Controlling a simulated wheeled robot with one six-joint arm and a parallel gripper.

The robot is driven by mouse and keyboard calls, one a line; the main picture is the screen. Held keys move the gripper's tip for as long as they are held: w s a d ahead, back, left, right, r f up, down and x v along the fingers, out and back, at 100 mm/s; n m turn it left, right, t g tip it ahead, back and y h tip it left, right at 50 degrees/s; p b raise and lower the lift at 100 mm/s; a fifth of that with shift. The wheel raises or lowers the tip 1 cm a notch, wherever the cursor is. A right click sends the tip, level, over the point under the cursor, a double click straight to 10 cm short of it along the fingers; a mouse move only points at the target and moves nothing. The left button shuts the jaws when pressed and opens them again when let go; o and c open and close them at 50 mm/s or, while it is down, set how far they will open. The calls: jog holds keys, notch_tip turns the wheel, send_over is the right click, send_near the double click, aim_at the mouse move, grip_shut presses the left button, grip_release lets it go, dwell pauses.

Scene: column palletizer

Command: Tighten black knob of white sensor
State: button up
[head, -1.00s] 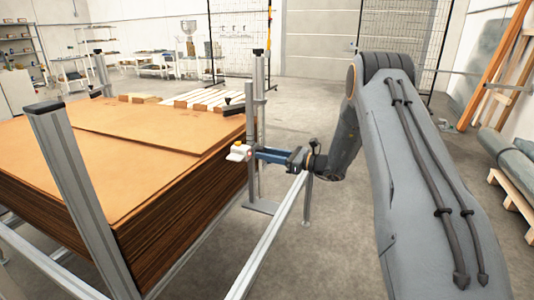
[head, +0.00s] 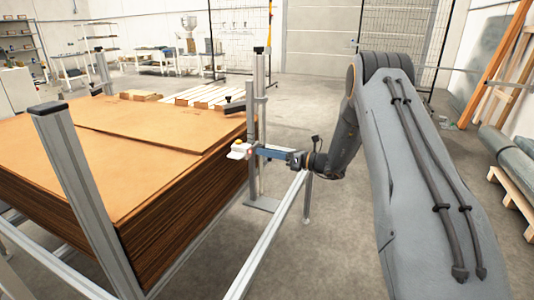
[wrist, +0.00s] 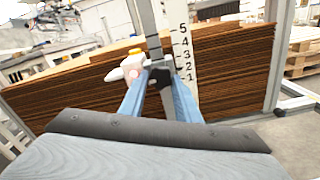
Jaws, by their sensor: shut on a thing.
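The white sensor (wrist: 131,66), with a yellow top and a reddish spot on its face, sits at an upright metal post in front of the cardboard stack. It also shows in the head view (head: 239,150). The black knob (wrist: 160,76) is right of the sensor, between the two blue fingers of my gripper (wrist: 160,83). My gripper is shut on the knob, with the fingertips at its sides. In the head view, my gripper (head: 254,152) reaches left to the sensor, and the fingers hide the knob there.
A tall stack of brown cardboard sheets (head: 175,185) stands behind the sensor, framed by metal posts (head: 80,190) and a low rail (head: 268,240). A white scale with numbers (wrist: 183,55) is right of the post. Open floor (head: 335,230) lies right of the rail.

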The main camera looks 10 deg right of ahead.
jog(key=o, duration=1.1)
jog(key=shift+d, duration=0.1)
jog(key=v, duration=0.7)
jog(key=shift+s+d, duration=0.2)
jog(key=shift+d, duration=0.1)
